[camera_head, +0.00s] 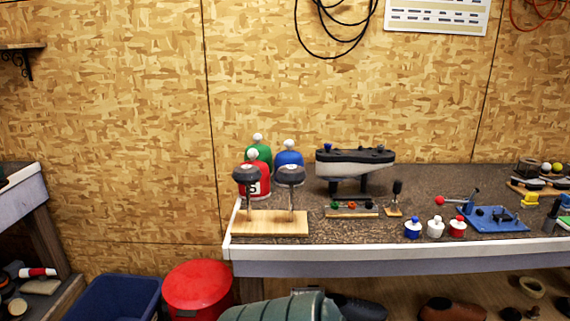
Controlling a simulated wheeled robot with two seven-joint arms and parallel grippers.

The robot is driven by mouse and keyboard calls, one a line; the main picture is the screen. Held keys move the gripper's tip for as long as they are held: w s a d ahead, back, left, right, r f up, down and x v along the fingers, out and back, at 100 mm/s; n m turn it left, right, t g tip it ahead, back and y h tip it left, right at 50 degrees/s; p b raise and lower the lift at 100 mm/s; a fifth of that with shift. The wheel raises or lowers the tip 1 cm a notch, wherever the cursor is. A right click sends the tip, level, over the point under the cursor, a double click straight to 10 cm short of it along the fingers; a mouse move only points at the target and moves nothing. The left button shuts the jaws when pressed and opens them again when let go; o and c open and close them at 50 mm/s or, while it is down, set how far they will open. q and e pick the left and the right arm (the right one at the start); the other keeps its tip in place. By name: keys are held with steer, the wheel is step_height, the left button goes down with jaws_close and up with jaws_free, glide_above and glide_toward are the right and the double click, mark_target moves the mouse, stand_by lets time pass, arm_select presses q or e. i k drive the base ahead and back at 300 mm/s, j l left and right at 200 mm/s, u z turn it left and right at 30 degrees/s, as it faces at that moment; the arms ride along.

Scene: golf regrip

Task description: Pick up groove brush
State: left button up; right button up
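I cannot pick out the groove brush for certain. A small dark upright piece (397,188) stands on a little wooden block near the middle of the workbench; it may be a brush or a tool handle. Another dark upright piece (551,215) stands near the right edge of the view, also too small to identify. Neither of my grippers shows in the head view.
The workbench (330,251) carries a wooden stand (268,223) with two dark club heads, colored bottles, a grey-black device (355,168), small jars and a blue fixture (495,219). A red round-topped bin (198,289), blue bin (115,300) and green object (278,312) sit below.

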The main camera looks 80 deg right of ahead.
mark_target(531, 198)
steer(key=z, duration=4.25)
